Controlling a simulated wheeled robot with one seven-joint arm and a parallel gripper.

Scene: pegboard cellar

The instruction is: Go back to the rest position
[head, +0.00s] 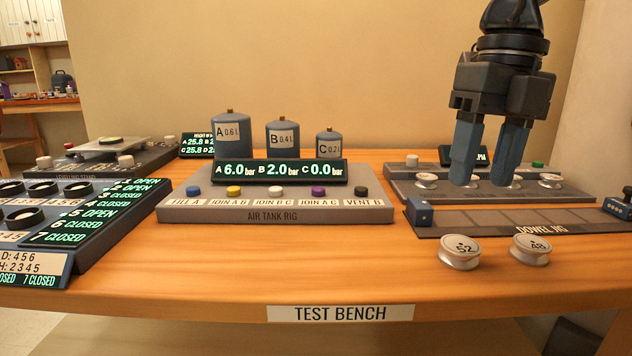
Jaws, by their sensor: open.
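My gripper (488,183) hangs at the right of the head view, pointing down over the rig at the back right of the test bench. Its two blue-grey fingers are apart, and I see nothing held between them. The fingertips overlap a grey plate (400,189) that carries several white knobs; whether they touch it I cannot tell. A rest position is not marked in view.
The air tank rig (275,215) stands mid-bench with several tanks and buttons. The dowel jig (520,222) lies in front of my gripper. A valve panel (100,225) is at left.

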